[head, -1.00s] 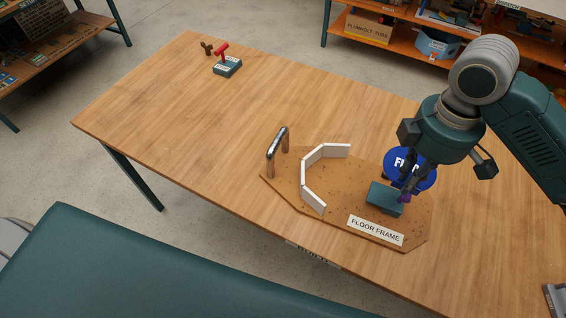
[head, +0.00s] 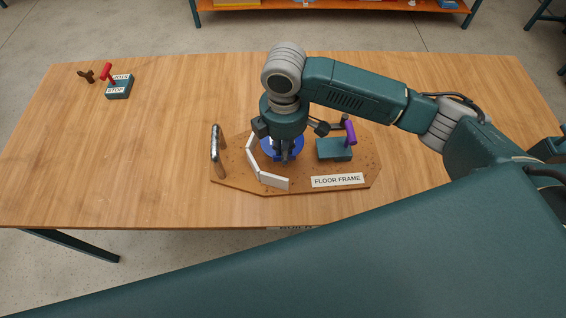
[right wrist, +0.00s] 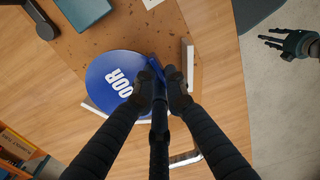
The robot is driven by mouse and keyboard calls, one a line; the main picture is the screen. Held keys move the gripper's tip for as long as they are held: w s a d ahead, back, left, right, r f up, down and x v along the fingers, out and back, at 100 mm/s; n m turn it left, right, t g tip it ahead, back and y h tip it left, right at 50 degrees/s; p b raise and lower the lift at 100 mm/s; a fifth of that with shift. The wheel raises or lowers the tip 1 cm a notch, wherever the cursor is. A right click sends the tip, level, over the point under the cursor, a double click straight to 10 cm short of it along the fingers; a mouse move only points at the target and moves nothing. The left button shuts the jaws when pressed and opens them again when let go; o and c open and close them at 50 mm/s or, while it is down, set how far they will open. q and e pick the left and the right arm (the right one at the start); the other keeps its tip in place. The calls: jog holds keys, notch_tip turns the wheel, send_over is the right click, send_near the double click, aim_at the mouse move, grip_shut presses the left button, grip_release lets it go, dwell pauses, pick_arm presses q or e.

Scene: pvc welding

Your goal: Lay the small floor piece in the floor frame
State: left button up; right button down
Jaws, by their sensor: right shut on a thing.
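The small floor piece is a round blue disc with white lettering (head: 296,145); it fills the left middle of the right wrist view (right wrist: 108,88). My right gripper (head: 281,158) is shut on the disc's edge or a tab there; its fingertips (right wrist: 163,80) hide the grip. The floor frame is a brown board (head: 225,181) with a FLOOR FRAME label (head: 337,180) and white upright wall pieces (head: 272,180). The disc is over the board beside these walls; I cannot tell whether it touches the board. My left gripper (right wrist: 290,43) shows open and empty at the right wrist view's right edge.
A teal block with a purple lever (head: 335,150) stands on the board's right. A teal switch box with a red lever (head: 118,88) sits at the table's far left. The table between is clear.

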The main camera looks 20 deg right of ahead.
aim_at(284, 173)
notch_tip(284, 173, down, 3)
jog(key=shift+f, duration=0.2)
notch_tip(284, 173, down, 4)
jog(key=shift+f+p, duration=0.15)
jog(key=shift+p, duration=0.15)
pick_arm(q)
jog(key=shift+a+r, duration=0.45)
jog(key=shift+a, duration=0.15)
jog(key=shift+d, duration=0.1)
pick_arm(e)
jog(key=c, duration=1.8)
grip_release()
jog(key=shift+f, duration=0.1)
pick_arm(q)
jog(key=shift+d, duration=0.1)
pick_arm(e)
notch_tip(284, 173, up, 12)
jog(key=shift+r+b, duration=0.15)
jog(key=shift+b, duration=0.75)
pick_arm(q)
jog(key=shift+f, duration=0.95)
